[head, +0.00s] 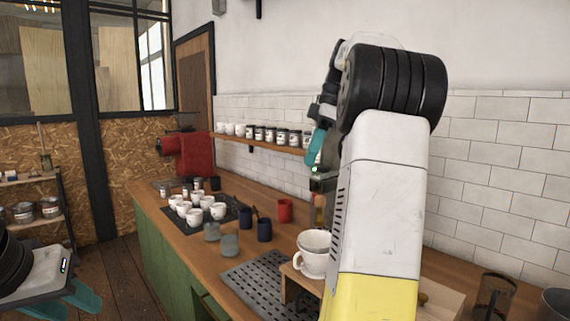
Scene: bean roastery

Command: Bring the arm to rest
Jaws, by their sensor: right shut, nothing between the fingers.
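My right arm is raised and bent in front of me, its white and yellow link filling the right middle of the head view. My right gripper (316,150) shows partly beside that link, with a teal finger above the counter and in front of the tiled wall. It is shut and empty; the rest of it is hidden behind the arm. My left gripper (64,303) is low at the left edge, over the floor and away from the counter. Its two teal fingers stand apart with nothing seen between them.
The wooden counter (262,205) holds white cups (194,217) on a dark mat, a red machine (195,153), dark blue cups (245,222), a red cup (285,210) and a black grate (262,283). A large white cup (312,262) stands close to my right arm. A wall shelf (262,143) holds jars.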

